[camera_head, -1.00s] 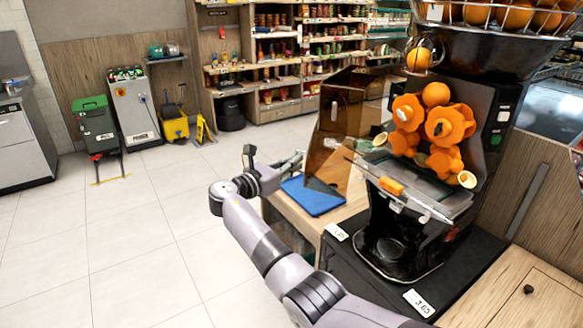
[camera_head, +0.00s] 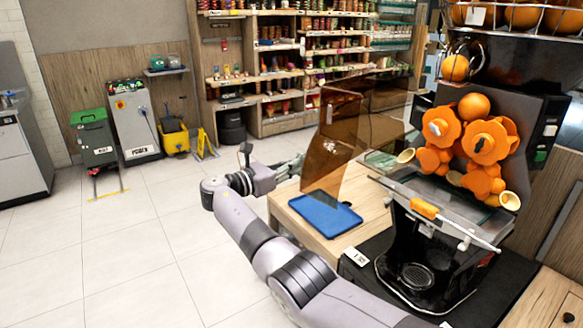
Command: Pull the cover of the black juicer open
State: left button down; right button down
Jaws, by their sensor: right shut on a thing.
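The black juicer (camera_head: 425,235) stands at the right, its orange squeezing drums (camera_head: 480,143) uncovered. Its clear brown cover (camera_head: 335,140) stands upright, swung out to the left of the drums. My right arm reaches in from the bottom, and my right gripper (camera_head: 293,166) is at the lower left edge of the cover, shut on it. The fingertips are small and partly hidden against the cover. My left gripper is not in view.
A blue tablet-like pad (camera_head: 325,214) lies on the wooden counter (camera_head: 285,214) below the cover. Oranges fill the wire basket (camera_head: 520,33) above the juicer. Open tiled floor (camera_head: 140,255) lies at the left; stocked shelves stand behind.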

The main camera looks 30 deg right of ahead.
jog(key=shift+f, duration=0.1)
jog(key=c, duration=1.8)
grip_release()
jog(key=shift+d, duration=0.15)
jog(key=shift+o, duration=0.2)
jog(key=s+a, duration=0.1)
jog(key=a, duration=1.1)
jog(key=shift+s, duration=0.4)
